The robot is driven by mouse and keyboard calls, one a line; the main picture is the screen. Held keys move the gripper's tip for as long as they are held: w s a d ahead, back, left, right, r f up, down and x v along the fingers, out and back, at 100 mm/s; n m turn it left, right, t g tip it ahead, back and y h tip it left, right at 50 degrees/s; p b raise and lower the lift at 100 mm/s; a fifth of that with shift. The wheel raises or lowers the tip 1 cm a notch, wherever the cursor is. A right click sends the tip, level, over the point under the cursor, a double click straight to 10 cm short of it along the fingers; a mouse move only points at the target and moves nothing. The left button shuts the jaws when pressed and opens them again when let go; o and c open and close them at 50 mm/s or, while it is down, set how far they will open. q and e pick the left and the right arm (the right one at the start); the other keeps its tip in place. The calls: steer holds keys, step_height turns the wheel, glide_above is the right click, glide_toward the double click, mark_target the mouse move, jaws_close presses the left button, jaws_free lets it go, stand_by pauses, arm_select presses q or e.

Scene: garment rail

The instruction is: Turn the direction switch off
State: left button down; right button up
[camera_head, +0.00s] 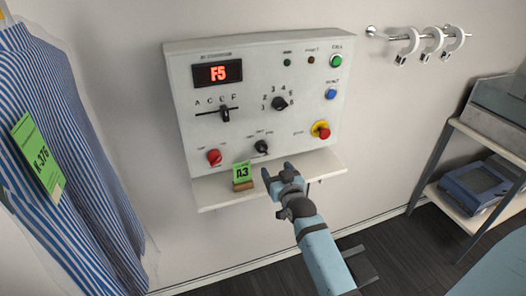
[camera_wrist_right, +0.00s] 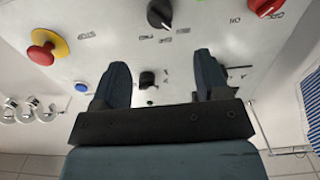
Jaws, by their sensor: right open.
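A white control panel (camera_head: 190,125) hangs on the wall. Its black rotary knob (camera_head: 261,147) at the lower middle, with small labels around it, appears to be the direction switch. The labels are too small to read, so I cannot tell its setting. The knob also shows at the top of the right wrist view (camera_wrist_right: 158,12). My right gripper (camera_head: 277,171) is open and empty, below and slightly right of this knob in the head view. It is apart from the knob. My left gripper is not in view.
A red knob (camera_head: 214,157) sits left of the black knob, and a red stop button on yellow (camera_head: 320,130) to the right. A numbered dial (camera_head: 279,103) and a slider (camera_head: 225,114) are above. A green A3 tag (camera_head: 242,173) stands on the ledge (camera_head: 214,194). Striped shirts (camera_head: 70,170) hang left.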

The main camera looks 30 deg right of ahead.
mark_target(264, 151)
steer(key=p+x, duration=0.1)
steer(key=x, duration=0.9)
steer(key=shift+x, duration=0.75)
steer(key=shift+c, duration=0.4)
steer(key=c, duration=0.8)
steer(key=shift+c, duration=0.2)
